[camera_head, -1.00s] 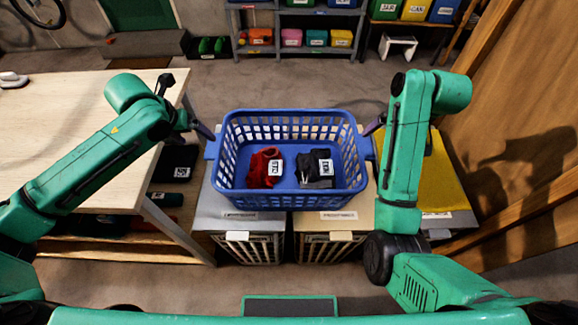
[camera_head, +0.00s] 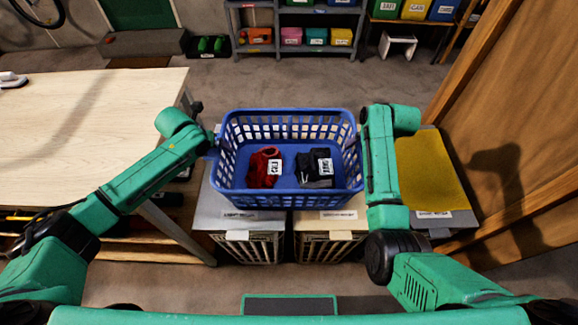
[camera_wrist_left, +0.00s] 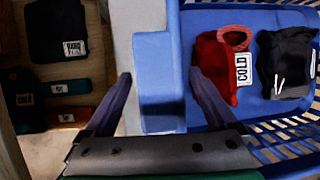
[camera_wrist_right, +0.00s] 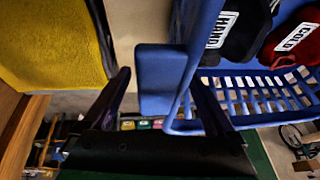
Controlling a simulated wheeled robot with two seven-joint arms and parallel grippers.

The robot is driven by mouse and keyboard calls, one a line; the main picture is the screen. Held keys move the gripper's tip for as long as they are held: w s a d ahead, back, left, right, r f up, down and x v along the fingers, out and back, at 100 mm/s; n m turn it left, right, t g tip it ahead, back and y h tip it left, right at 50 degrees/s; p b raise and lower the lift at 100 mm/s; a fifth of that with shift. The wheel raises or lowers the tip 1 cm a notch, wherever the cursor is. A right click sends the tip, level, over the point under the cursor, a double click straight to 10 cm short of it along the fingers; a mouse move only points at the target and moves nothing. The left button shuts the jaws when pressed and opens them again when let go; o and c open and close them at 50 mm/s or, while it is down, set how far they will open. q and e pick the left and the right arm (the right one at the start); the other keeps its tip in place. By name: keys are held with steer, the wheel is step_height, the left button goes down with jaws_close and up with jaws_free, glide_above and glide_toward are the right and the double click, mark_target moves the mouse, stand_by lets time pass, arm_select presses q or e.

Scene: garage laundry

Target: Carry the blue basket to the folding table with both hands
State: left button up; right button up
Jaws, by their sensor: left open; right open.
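The blue basket (camera_head: 290,197) stands upright on the light-topped bins and holds a red cloth (camera_head: 264,168) and a dark cloth (camera_head: 315,168), both labelled. My left gripper (camera_head: 211,142) is at its left side. In the left wrist view, the open fingers (camera_wrist_left: 165,80) are on either side of the basket's left handle tab (camera_wrist_left: 158,75). My right gripper is largely hidden behind its arm in the head view. In the right wrist view, its open fingers (camera_wrist_right: 160,80) are on either side of the right handle tab (camera_wrist_right: 155,75). A pale wood-topped table (camera_head: 75,115) is at the left.
A yellow-topped bin (camera_head: 428,175) stands right of the basket, beside a wooden door or panel (camera_head: 530,130). A shelf with coloured boxes (camera_head: 297,55) and a white stool (camera_head: 398,45) are at the back. The visible tabletop is mostly bare.

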arm_select(q)
jaws_close()
arm_select(e)
jaws_close()
steer(key=shift+r, duration=0.1)
